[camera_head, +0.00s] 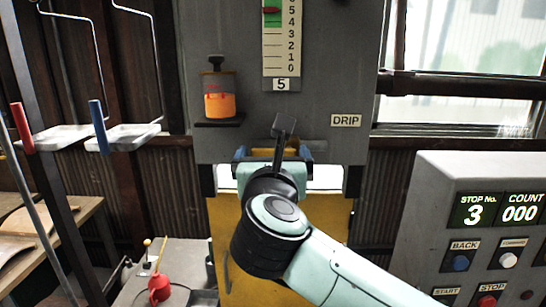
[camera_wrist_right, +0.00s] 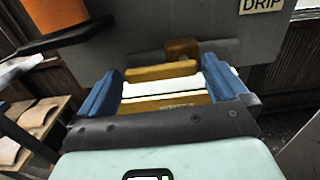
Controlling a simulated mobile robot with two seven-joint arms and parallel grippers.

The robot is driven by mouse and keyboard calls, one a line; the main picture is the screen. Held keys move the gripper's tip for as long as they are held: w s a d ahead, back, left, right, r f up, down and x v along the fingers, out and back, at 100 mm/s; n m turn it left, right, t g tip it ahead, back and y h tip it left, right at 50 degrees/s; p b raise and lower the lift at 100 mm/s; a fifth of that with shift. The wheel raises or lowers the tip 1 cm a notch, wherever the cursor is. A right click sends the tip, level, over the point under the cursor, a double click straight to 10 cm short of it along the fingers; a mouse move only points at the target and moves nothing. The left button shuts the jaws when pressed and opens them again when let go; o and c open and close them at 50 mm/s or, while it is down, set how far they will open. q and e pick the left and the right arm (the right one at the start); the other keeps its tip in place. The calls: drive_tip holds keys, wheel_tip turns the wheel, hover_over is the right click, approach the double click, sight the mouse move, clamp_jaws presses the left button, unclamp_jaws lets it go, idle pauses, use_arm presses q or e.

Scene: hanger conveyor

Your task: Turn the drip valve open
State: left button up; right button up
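The DRIP label (camera_head: 346,120) is on the grey panel, and it also shows in the wrist view (camera_wrist_right: 261,5). A brass-yellow block (camera_wrist_right: 183,48), which looks like the drip valve, sticks out of the panel's lower part. A wide yellow bar (camera_wrist_right: 162,71) shows just below it. In the head view the yellow part (camera_head: 291,144) is mostly hidden behind my right wrist. My right gripper (camera_wrist_right: 162,68) points at it, its blue fingers wide apart on either side of the bar. Contact cannot be made out. My left gripper is not in view.
An orange-filled jar (camera_head: 219,102) stands on a small shelf left of the valve. A control box (camera_head: 430,190) with buttons and displays stands at right. Hangers with trays (camera_head: 125,137) hang at left. A level scale (camera_head: 281,40) is above, and a yellow panel (camera_head: 228,240) below.

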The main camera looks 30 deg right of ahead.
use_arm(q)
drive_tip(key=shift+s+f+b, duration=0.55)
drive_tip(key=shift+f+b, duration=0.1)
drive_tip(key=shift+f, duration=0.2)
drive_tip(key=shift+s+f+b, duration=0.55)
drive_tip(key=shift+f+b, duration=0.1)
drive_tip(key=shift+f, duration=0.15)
use_arm(e)
drive_tip(key=v, duration=1.3)
drive_tip(key=shift+s+a, duration=0.15)
